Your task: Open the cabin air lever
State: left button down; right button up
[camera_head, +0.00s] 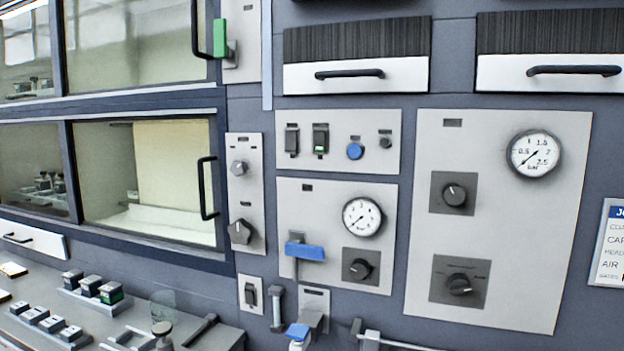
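A blue-handled lever (305,251) sits on the light panel below a small round gauge (362,217); its handle lies roughly level. A second blue-ended handle (297,332) shows lower down, at a grey fitting near the bottom edge. Labels are too small to read, so I cannot tell which is the cabin air lever. A green handle (220,38) is on the upper panel beside the upper window. Neither of my grippers is in view.
A large gauge (534,153) and dark knobs fill the right panel. Black-handled drawers (356,76) are above. A glass cabinet door (147,178) with a black handle is at left. A bench (190,315) holds small blocks and tools. A sign (609,245) hangs far right.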

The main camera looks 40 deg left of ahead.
aim_at(291, 248)
jog(key=u, duration=1.2)
jog(key=k, duration=1.2)
jog(key=u, duration=1)
jog(key=i, duration=1.6)
jog(key=z, duration=0.4)
